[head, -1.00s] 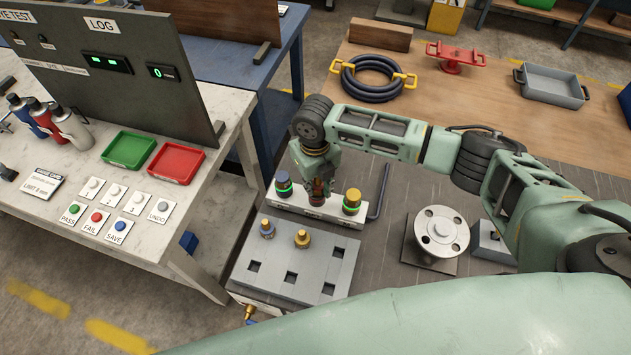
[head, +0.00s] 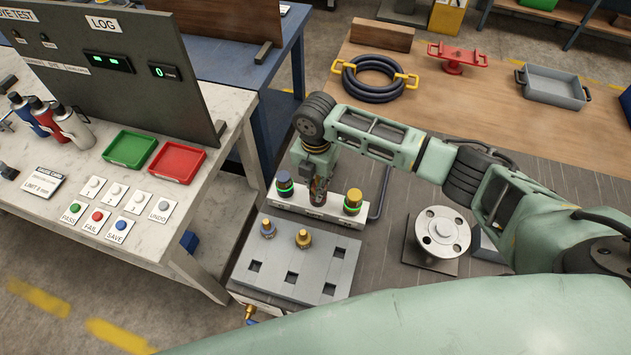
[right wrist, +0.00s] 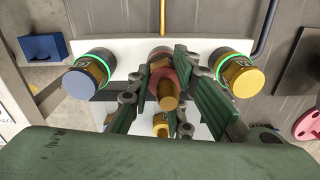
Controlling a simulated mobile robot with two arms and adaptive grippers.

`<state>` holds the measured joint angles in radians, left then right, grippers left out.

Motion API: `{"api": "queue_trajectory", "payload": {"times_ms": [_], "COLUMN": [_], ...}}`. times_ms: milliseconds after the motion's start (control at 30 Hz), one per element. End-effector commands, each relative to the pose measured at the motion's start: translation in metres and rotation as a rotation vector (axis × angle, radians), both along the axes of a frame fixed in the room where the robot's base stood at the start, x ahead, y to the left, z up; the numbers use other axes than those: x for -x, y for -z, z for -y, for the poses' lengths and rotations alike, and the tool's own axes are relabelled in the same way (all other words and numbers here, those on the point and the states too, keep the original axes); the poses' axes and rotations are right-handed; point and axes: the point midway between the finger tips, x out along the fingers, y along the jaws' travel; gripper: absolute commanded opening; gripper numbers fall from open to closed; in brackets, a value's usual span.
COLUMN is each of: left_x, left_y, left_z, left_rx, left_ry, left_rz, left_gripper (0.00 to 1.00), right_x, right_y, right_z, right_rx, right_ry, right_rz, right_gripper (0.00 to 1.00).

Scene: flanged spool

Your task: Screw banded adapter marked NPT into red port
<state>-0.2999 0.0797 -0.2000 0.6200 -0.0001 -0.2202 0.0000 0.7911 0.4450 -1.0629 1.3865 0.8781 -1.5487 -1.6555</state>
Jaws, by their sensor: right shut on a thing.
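My right gripper (head: 319,197) points down at the middle of the white port block (head: 330,209). It is shut on a brass adapter (right wrist: 169,88), which sits in line with the red port (right wrist: 158,54). I cannot tell how deep the adapter is in the port, and no band or NPT mark is readable. The blue-capped port (head: 284,183) and the yellow-capped port (head: 352,200), each with a green ring, flank it. Two more brass adapters, one left (head: 268,228) and one right (head: 303,238), stand in the grey rack (head: 335,262). My left gripper is out of view.
A round steel flange (head: 442,232) stands to the right. A dark hex key (head: 383,190) lies beside the port block. The test bench (head: 70,225) with buttons and green and red trays is at left. A hose coil (head: 375,78) and grey tray (head: 553,86) lie behind.

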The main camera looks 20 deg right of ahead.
Motion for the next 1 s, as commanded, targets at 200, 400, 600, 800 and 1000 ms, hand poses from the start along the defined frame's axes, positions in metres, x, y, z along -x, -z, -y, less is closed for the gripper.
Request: {"api": "queue_trajectory", "payload": {"times_ms": [200, 400, 600, 800, 1000], "left_x": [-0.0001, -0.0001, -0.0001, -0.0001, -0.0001], "left_y": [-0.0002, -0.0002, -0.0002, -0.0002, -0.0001], "left_z": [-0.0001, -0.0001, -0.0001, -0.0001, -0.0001], "left_rx": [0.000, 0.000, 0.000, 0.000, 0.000], "left_ry": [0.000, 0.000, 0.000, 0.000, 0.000], "left_rz": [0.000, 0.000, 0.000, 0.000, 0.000], "left_gripper": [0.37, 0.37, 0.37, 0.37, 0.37], "right_x": [-0.0016, -0.0022, -0.0034, -0.0036, -0.0036], "right_y": [0.0009, 0.0014, 0.0011, 0.0011, 0.0012], "right_z": [0.0082, 0.0099, 0.0109, 0.0114, 0.0114], "right_rx": [0.013, 0.012, 0.012, 0.013, 0.013], "right_ry": [0.368, 0.701, 0.916, 0.936, 0.934], "right_rz": [0.001, 0.002, 0.005, 0.008, 0.008], "right_gripper": [0.00, 0.00, 0.00, 0.00, 0.31]}}
